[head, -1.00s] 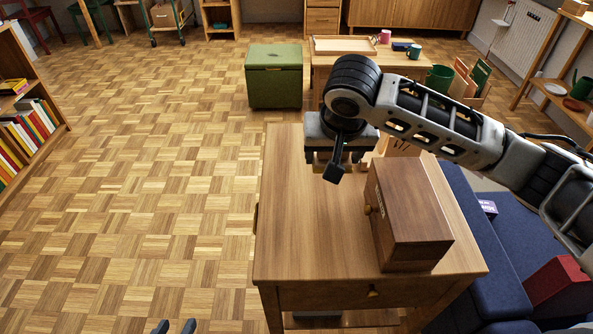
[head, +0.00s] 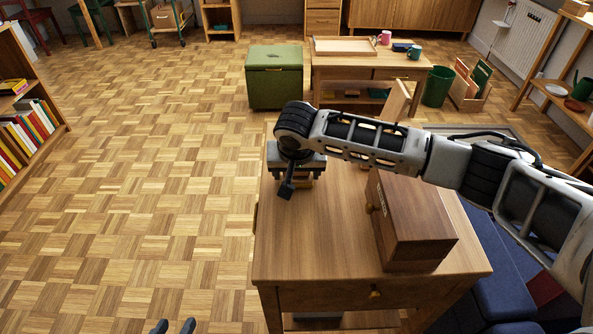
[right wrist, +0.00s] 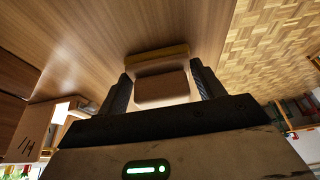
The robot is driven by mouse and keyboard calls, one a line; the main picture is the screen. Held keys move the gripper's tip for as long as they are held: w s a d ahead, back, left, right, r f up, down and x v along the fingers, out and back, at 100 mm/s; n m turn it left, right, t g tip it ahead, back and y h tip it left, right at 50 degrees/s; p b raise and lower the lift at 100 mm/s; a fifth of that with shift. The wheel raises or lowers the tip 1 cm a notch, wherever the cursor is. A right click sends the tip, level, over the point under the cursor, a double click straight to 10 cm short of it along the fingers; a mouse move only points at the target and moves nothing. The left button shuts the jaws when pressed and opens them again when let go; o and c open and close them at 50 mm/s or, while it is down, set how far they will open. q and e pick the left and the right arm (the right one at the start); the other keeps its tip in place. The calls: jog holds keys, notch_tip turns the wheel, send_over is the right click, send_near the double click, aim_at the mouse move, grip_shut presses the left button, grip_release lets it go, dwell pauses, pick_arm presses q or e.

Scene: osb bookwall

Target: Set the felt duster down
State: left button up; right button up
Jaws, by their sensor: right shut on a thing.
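My right gripper (head: 297,181) is over the far left part of the wooden side table (head: 310,245). It is shut on the felt duster, a small brown block with a yellowish strip along one edge. The duster (right wrist: 162,88) sits between both fingers in the right wrist view, with the tabletop right behind it. In the head view the arm and gripper hide most of it. I cannot tell whether it touches the tabletop. My left gripper (head: 174,326) shows only its two fingertips at the bottom edge, apart and empty.
A dark brown wooden box (head: 412,225) with a knob stands on the table's right side. A pale wooden piece (head: 397,102) rises behind my arm. The table's front left is clear. A blue sofa (head: 500,290) adjoins on the right; a green chest (head: 274,78) stands beyond.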

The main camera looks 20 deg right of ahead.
jog(key=o, duration=1)
jog(key=shift+f, duration=0.15)
jog(key=shift+r, duration=0.25)
jog(key=p+v, duration=0.1)
jog(key=v, duration=1.1)
jog(key=shift+f, duration=0.1)
